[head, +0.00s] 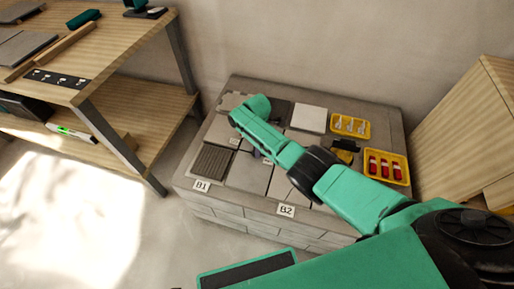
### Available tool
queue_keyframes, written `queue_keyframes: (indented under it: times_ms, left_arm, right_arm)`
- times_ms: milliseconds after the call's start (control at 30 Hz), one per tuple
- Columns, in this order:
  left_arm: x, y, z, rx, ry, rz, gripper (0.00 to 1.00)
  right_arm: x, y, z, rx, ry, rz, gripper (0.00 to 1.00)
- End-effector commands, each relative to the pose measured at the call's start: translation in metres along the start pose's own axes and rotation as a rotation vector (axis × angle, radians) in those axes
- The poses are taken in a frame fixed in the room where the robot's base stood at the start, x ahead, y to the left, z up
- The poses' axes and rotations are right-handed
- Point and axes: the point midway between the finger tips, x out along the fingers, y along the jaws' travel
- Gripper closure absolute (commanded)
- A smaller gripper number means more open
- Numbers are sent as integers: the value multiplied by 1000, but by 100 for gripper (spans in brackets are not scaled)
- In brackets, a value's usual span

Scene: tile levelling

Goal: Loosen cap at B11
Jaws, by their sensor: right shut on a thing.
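My right arm reaches in from the lower right over the tiled grey block (390,112). Its wrist bends down above the middle tiles, and the fingers of my right gripper (257,152) are mostly hidden behind the arm. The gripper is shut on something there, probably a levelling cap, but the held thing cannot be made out. Small white labels stand among the tiles; the B11 marking cannot be read. My left gripper is not in view.
A yellow tray of pale pieces (350,117) and a yellow tray of red pieces (404,173) lie on the block's right side. A black and yellow item (345,146) lies between them. A wooden workbench (122,55) stands left, a wooden cabinet (465,130) right.

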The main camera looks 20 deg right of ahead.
Motion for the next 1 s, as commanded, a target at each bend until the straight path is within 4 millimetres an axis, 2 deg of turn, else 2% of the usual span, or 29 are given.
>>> queue_keyframes:
  times_ms: [1000]
  left_arm:
    - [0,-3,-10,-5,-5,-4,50]
  right_arm:
    - [0,1,-1,-959,1,2,100]
